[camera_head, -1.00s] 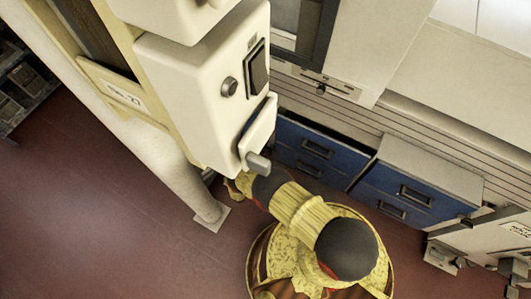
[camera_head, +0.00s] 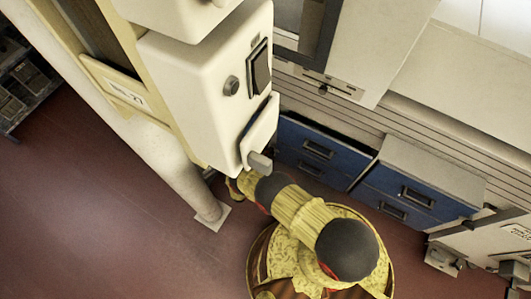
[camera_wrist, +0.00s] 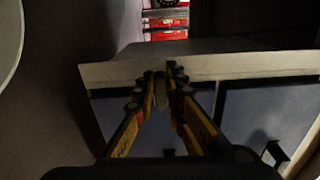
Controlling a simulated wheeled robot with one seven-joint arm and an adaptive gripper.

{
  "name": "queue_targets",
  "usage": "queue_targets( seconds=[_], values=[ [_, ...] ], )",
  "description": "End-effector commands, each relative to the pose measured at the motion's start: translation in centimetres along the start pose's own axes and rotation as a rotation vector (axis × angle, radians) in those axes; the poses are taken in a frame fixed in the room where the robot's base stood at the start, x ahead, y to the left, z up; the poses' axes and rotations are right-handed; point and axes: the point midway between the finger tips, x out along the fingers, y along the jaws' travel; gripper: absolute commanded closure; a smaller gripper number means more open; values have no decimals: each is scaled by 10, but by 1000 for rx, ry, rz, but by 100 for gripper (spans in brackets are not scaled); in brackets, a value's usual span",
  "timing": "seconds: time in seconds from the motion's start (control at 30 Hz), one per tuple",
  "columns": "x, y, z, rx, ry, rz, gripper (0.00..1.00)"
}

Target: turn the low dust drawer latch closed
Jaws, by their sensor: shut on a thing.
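My gripper (camera_wrist: 161,88) shows in the wrist view with its two yellow and black fingers closed in on a small greyish upright piece (camera_wrist: 161,95). This piece looks like the drawer latch, but it is dim and mostly covered by the fingers, so its turn angle cannot be told. Behind it are a pale ledge (camera_wrist: 240,66) and dark bluish panels (camera_wrist: 255,112).
The white box (camera_head: 190,85) with a black switch (camera_head: 260,67) and a grey lever (camera_head: 259,162) hangs close above my arm. Blue drawers (camera_head: 400,192) stand to the right. A pale post (camera_head: 185,180) stands to the left. Red floor (camera_head: 90,220) is clear at lower left.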

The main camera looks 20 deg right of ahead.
Motion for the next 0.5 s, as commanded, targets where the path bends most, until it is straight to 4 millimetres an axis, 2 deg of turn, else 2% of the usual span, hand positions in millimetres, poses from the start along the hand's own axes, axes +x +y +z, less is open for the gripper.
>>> queue_targets(
  seconds=[0.5],
  values=[
    [-1, 2, 1, -47, -4, 3, 100]
  ],
)
